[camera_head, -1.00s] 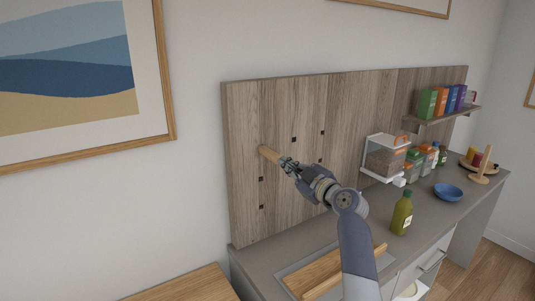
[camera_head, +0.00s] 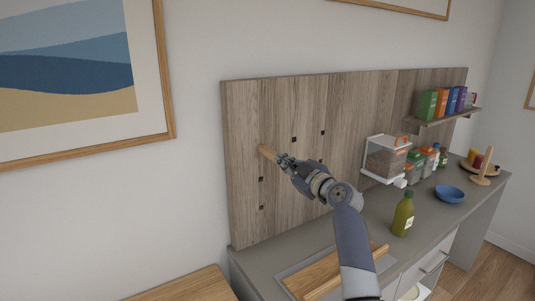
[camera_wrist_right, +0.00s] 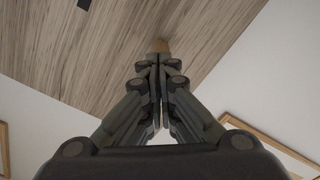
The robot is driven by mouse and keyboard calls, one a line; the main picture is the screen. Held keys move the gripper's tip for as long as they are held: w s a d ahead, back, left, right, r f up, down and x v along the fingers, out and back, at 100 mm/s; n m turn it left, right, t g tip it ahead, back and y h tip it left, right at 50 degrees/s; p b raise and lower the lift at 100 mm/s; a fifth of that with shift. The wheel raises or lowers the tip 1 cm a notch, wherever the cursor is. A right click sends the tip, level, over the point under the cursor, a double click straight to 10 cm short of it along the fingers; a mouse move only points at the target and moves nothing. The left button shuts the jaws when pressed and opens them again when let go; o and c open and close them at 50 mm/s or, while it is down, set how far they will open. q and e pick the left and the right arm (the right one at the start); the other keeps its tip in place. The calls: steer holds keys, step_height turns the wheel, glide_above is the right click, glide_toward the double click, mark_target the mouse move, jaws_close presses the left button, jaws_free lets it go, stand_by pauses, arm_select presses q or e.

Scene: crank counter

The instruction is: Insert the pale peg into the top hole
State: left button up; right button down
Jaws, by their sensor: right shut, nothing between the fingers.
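The pale peg (camera_head: 265,152) sticks out of the wooden wall panel at its upper left, above two dark square holes (camera_head: 261,179) in the same column. Its far end meets the panel, so the hole there is hidden. My right gripper (camera_head: 280,160) is at the outer end of the peg, its fingers shut with nothing between them. In the right wrist view the peg's end (camera_wrist_right: 160,46) shows just beyond the closed fingertips (camera_wrist_right: 159,60); I cannot tell whether they touch it. My left gripper is not in view.
The panel (camera_head: 360,110) has several other square holes. Below it, the grey counter (camera_head: 300,247) holds a wooden board (camera_head: 322,273), a green bottle (camera_head: 403,213) and a blue bowl (camera_head: 450,193). A white holder with a clear container (camera_head: 384,160) and a shelf (camera_head: 440,119) are mounted to the right.

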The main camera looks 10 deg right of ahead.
steer(key=shift+w+a+b, duration=0.1)
steer(key=shift+w+b, duration=0.2)
stand_by(0.7)
steer(key=shift+p+v, duration=0.3)
steer(key=shift+v, duration=2.15)
steer(key=shift+f, duration=0.1)
